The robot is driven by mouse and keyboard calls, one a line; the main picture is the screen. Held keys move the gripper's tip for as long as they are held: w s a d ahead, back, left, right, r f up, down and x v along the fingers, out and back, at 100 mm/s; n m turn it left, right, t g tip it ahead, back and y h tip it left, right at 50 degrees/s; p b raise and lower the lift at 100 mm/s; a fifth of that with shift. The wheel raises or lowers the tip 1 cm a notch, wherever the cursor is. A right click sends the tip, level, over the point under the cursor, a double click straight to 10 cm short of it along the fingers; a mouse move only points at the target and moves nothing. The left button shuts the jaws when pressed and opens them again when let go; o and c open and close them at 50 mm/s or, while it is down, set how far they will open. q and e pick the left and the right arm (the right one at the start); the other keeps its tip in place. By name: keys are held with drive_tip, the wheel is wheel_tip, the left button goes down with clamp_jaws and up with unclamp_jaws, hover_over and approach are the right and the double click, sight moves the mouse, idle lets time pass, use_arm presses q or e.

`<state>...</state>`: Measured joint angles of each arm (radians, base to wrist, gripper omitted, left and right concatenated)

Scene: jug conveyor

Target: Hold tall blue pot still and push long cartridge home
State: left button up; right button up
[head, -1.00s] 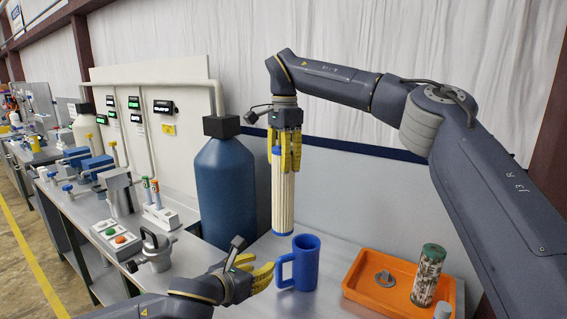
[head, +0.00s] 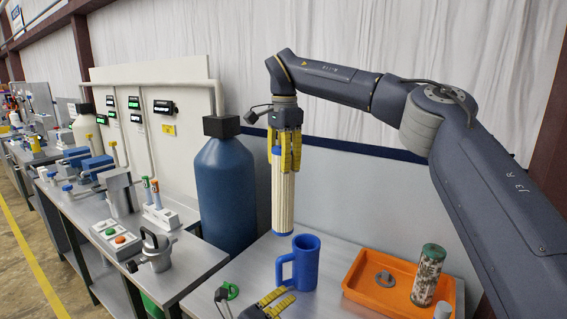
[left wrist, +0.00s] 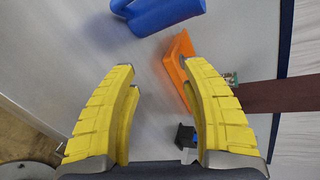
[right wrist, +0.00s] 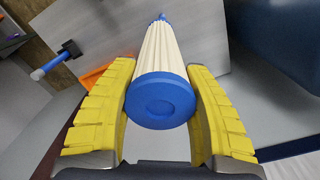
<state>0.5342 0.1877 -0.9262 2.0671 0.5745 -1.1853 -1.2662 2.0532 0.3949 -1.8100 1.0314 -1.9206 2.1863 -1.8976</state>
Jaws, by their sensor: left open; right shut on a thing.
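The tall blue pot (head: 304,264) stands upright on the bench, its handle toward the left; it also shows at the top of the left wrist view (left wrist: 165,10). My right gripper (head: 291,168) is shut on the upper part of the long cartridge (head: 283,205), a white pleated tube with blue end caps. The cartridge hangs upright above the pot, its lower end slightly left of the pot's mouth. In the right wrist view its blue cap (right wrist: 160,101) lies between the fingers. My left gripper (head: 283,303) is open and empty, low in front of the pot, not touching it.
An orange tray (head: 349,289) to the right holds a grey round part (head: 385,279) and a green-capped cartridge (head: 428,275). A green round piece (head: 229,291) lies left of the pot. A large blue tank (head: 225,190) stands behind on the left.

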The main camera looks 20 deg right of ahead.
use_arm(q)
drive_tip(key=w+a+n+t+y, duration=0.15)
drive_tip(key=a+n, duration=0.25)
drive_tip(key=n, duration=0.9)
drive_tip(key=w+a+n+t+y, duration=0.1)
drive_tip(key=w+a+n+y, duration=0.2)
drive_tip(key=n, duration=0.9)
drive_tip(key=shift+g+h, duration=0.25)
drive_tip(key=shift+h, duration=0.5)
drive_tip(key=shift+a+f+x, duration=0.15)
drive_tip(key=shift+x, duration=1.55)
drive_tip(key=shift+a+f+x, duration=0.15)
drive_tip(key=shift+x, duration=1.6)
drive_tip(key=shift+a+f+x, duration=0.15)
drive_tip(key=shift+a+x, duration=0.05)
drive_tip(key=shift+x, duration=1.5)
drive_tip(key=shift+w, duration=0.15)
drive_tip(key=shift+c, duration=0.5)
clamp_jaws()
drive_tip(key=shift+o, duration=0.5)
unclamp_jaws()
